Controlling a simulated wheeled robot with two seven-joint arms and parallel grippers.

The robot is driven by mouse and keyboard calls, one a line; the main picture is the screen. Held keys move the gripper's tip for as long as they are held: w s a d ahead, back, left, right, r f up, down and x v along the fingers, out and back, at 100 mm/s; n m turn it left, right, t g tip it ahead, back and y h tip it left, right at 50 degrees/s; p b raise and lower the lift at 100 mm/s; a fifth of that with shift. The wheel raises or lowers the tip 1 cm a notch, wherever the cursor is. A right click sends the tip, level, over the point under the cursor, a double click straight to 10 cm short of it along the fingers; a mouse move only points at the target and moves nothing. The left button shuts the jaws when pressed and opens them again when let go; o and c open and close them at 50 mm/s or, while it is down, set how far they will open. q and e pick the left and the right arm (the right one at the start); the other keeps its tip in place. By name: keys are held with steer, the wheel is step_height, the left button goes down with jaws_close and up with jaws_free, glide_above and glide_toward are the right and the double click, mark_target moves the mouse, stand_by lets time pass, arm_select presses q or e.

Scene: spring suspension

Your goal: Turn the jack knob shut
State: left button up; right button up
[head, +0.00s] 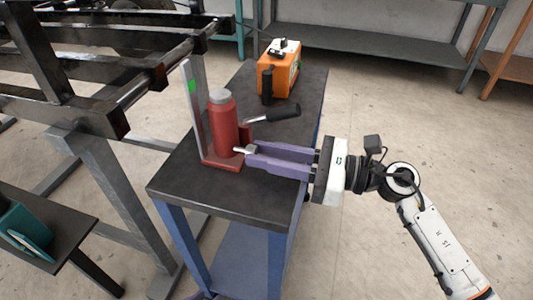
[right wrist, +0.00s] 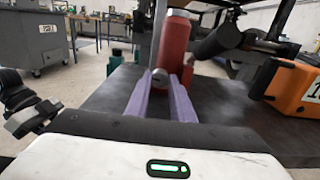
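A red bottle jack (head: 224,125) stands upright on a red base on the dark tabletop; its red body also shows in the right wrist view (right wrist: 174,42). The small silver jack knob (head: 243,149) is low on its near side and shows as a round grey end in the right wrist view (right wrist: 158,76). My right gripper (head: 252,152) reaches in from the right, its purple fingers roughly level. Its fingertips lie on both sides of the knob, which fills the narrow gap, so it looks shut on it.
A black-handled lever (head: 272,114) sticks out from the jack to the right. A grey upright bar with a green mark (head: 191,90) stands beside it. An orange box (head: 279,72) sits at the table's back. A dark metal frame (head: 105,110) is close on the left.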

jaws_close()
steer(key=shift+m+p, duration=0.3)
steer(key=shift+p, duration=0.05)
steer(key=shift+r+m+p, duration=0.1)
steer(key=shift+m+p, duration=0.4)
steer(key=shift+m, duration=0.1)
steer(key=m+p, duration=0.2)
steer(key=shift+m, duration=0.3)
steer(key=shift+m+p, duration=0.8)
steer(key=shift+m, duration=0.1)
steer(key=m+p, duration=0.3)
steer(key=m, duration=0.1)
steer(key=shift+r, duration=0.1)
steer(key=m+p, duration=0.3)
steer(key=m, duration=0.2)
steer(key=shift+p, duration=0.3)
arm_select(q)
steer(key=s+a+r+y, duration=0.1)
steer(key=a+r, duration=0.2)
steer(key=r, duration=0.3)
steer(key=shift+s+r+t+p, duration=0.2)
steer(key=shift+r+t+p, duration=0.1)
arm_select(e)
steer(key=shift+m, duration=0.5)
